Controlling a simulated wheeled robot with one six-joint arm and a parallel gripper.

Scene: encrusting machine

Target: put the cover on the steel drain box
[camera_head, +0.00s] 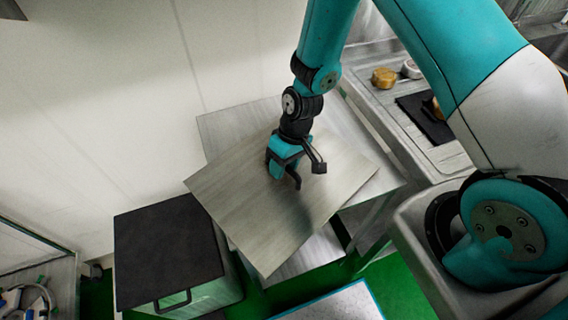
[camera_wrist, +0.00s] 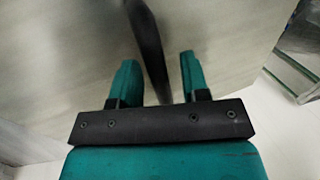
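A flat grey-brown plate with a streaked surface, which looks like the cover (camera_head: 240,215), lies askew over a steel top (camera_head: 235,125) in the head view. Whether it rests there or hangs slightly above, I cannot tell. A black handle (camera_wrist: 150,45) stands on the plate. My gripper (camera_head: 284,177) is above the plate's middle, pointing down. In the wrist view, its teal fingers (camera_wrist: 158,75) stand on either side of the handle, with a visible gap at the right finger. I cannot tell for sure which body is the steel drain box; the plate hides much of what is below.
A black-topped box (camera_head: 165,250) with a front handle stands at the lower left on a green floor (camera_head: 400,270). A steel counter (camera_head: 440,158) with a black mat (camera_head: 425,118) and a gold round piece (camera_head: 384,78) is at the right. A pale wall is behind.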

